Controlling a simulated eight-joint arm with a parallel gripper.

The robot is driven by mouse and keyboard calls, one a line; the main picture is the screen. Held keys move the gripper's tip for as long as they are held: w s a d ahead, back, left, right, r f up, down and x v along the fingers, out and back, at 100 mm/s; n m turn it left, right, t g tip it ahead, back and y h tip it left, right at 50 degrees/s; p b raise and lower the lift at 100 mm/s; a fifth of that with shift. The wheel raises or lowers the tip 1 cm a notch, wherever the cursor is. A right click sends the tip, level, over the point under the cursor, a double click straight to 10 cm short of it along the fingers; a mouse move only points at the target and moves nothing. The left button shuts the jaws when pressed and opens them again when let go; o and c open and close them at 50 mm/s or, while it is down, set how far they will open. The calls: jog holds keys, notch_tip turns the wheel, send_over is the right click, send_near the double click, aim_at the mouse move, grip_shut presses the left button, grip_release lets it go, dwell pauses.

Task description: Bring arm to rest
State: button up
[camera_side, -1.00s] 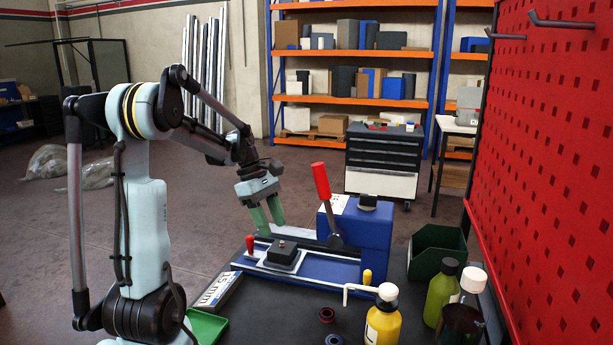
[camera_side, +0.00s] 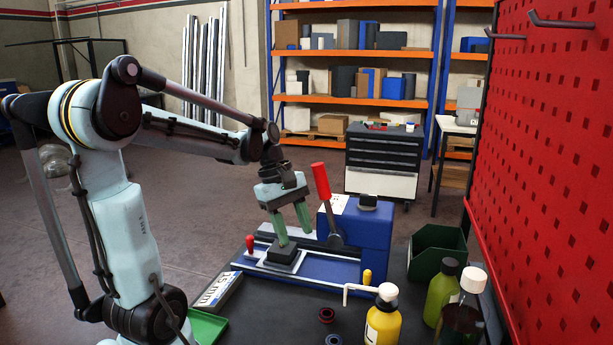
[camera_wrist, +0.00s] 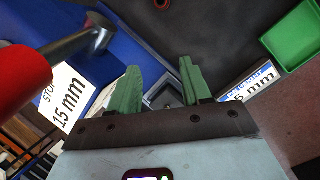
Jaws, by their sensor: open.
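My gripper (camera_side: 295,236) is open. Its two green fingers point down over the blue clamp fixture (camera_side: 368,240), above a small dark block (camera_side: 284,256) on the fixture's bed. In the side view one fingertip overlaps the block's top, and I cannot tell whether they touch. In the wrist view the gripper (camera_wrist: 160,66) has its fingers apart with nothing held between them, and a grey block (camera_wrist: 168,98) partly shows behind them. The fixture's red-handled lever (camera_side: 320,181) stands up just right of the fingers, and its red grip (camera_wrist: 20,78) is at the left of the wrist view.
A green tray (camera_side: 208,326) and a labelled plate (camera_side: 219,290) lie at the table's front left. A yellow bottle (camera_side: 383,322), a green bottle (camera_side: 441,292) and a dark green bin (camera_side: 436,252) stand to the right. A red pegboard (camera_side: 555,160) borders the right side.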

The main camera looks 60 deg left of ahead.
jog(key=shift+w+d+f+m+t+y, duration=0.15)
jog(key=shift+d+m+t+y, duration=0.55)
jog(key=shift+d+m, duration=2.2)
jog(key=shift+d+f+m+t+y, duration=0.1)
jog(key=shift+d+m+t+y, duration=0.2)
jog(key=shift+d+m+t, duration=1.65)
jog(key=shift+w+d+f+m+g+y, duration=0.15)
jog(key=shift+d+m+y, duration=0.35)
jog(key=shift+d+m, duration=3.3)
jog(key=shift+s+a+m, duration=0.1)
jog(key=shift+a+m, duration=0.65)
